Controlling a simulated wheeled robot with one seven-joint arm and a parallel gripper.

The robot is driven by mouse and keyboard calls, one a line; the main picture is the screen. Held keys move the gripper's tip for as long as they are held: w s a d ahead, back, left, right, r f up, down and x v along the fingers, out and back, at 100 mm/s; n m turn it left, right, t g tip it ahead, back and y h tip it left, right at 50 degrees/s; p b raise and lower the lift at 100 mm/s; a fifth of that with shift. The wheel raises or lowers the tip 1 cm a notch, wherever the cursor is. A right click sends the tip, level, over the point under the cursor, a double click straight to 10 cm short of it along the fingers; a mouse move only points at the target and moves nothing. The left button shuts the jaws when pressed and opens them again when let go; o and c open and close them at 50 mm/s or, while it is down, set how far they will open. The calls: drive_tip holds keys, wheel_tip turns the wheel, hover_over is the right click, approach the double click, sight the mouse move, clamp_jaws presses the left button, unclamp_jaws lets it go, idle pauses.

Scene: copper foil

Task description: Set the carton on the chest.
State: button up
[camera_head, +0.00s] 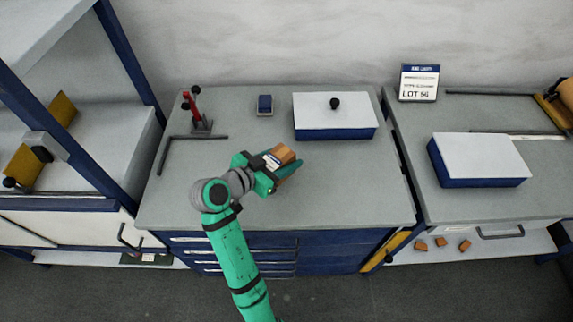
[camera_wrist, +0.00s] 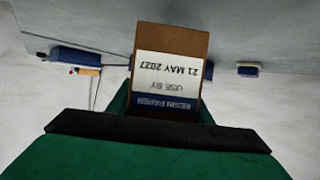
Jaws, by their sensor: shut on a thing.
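The carton (camera_head: 284,154) is a brown block with a white and blue label. In the wrist view the carton (camera_wrist: 172,45) stands out beyond the fingers, and its label reads upside down: resin paper, use by 21 May 2027. My gripper (camera_head: 272,172) is shut on the carton, over the middle of the chest's grey top (camera_head: 330,190). The chest has blue drawers (camera_head: 245,257) below. I cannot tell whether the carton touches the top. The gripper hides part of the carton in the head view.
On the chest top stand a white-lidded blue box (camera_head: 312,112) with a black knob, a small blue item (camera_head: 264,104) and a red-handled clamp (camera_head: 194,108). A second white-lidded box (camera_head: 480,158) is on the right bench. The chest's front right top is clear.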

drive_tip(key=shift+w+d+f, duration=0.1)
drive_tip(key=shift+d+f, duration=0.05)
drive_tip(key=shift+f, duration=0.75)
drive_tip(key=shift+w+d+f, duration=0.1)
drive_tip(key=shift+d+f, duration=0.05)
drive_tip(key=shift+f, duration=0.75)
drive_tip(key=shift+f, duration=0.15)
drive_tip(key=o, duration=1.3)
drive_tip(key=shift+a, duration=0.1)
drive_tip(key=v, duration=1.2)
